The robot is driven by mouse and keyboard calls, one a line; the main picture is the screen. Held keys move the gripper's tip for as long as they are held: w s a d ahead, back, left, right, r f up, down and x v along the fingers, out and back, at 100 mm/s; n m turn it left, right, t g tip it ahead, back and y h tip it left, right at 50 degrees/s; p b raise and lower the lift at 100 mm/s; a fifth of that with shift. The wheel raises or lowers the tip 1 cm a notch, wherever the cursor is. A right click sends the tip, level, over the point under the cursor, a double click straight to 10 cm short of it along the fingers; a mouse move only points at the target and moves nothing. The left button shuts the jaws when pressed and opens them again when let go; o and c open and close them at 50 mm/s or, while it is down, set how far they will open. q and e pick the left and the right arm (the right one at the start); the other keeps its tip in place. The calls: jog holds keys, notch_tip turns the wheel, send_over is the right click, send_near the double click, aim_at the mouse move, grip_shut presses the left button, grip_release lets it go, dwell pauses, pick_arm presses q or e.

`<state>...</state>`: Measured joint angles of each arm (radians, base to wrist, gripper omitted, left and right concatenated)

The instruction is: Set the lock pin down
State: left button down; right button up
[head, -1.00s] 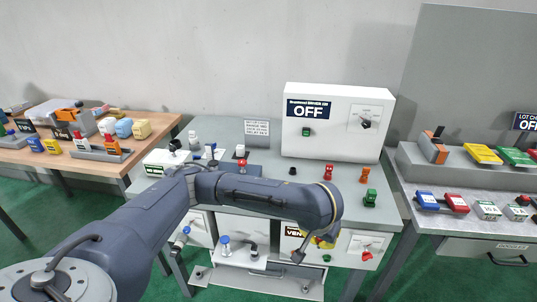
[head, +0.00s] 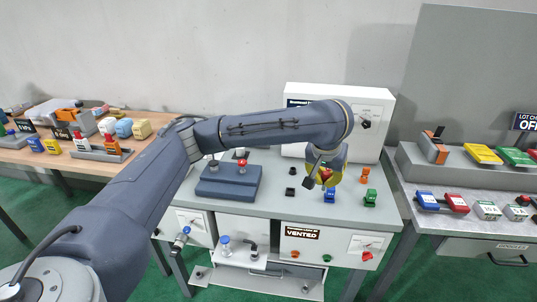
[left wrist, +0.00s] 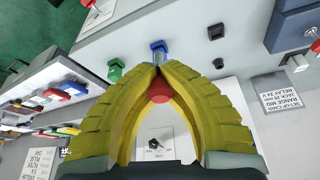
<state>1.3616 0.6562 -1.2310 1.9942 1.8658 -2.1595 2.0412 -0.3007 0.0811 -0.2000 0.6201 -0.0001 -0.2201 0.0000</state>
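My left gripper (head: 322,182) hangs over the right part of the grey bench (head: 270,203), pointing down. In the left wrist view its yellow fingers (left wrist: 160,70) are closed together around the lock pin. The pin's round red knob (left wrist: 160,92) shows between the fingers, and a thin pale shaft seems to come out at the tips. In the head view only a bit of red shows between the fingers. A blue block (head: 329,196) stands just in front of the gripper and appears just past the fingertips in the left wrist view (left wrist: 158,47). My right gripper is not in view.
A green block (head: 370,198) and an orange one (head: 365,175) stand right of the gripper. Two small black pieces (head: 291,192) lie left of it. A dark block with knobbed pins (head: 228,182) sits further left. A white cabinet (head: 376,120) stands behind.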

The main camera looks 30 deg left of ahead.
pick_arm(q)
jog(key=w+a+r+n, duration=0.2)
jog(key=w+r, duration=0.7)
jog(key=w+a+r+n+y, duration=0.1)
jog(key=w+a+r, duration=0.5)
jog(key=w+a, duration=0.15)
jog(key=m+g+h, duration=0.1)
jog(key=m, duration=0.1)
send_over(274, 163)
jog(key=s, duration=0.2)
notch_tip(274, 163, down, 9)
jog(key=f, duration=1.9)
jog(key=shift+w+f, duration=0.25)
jog(key=shift+f, duration=0.1)
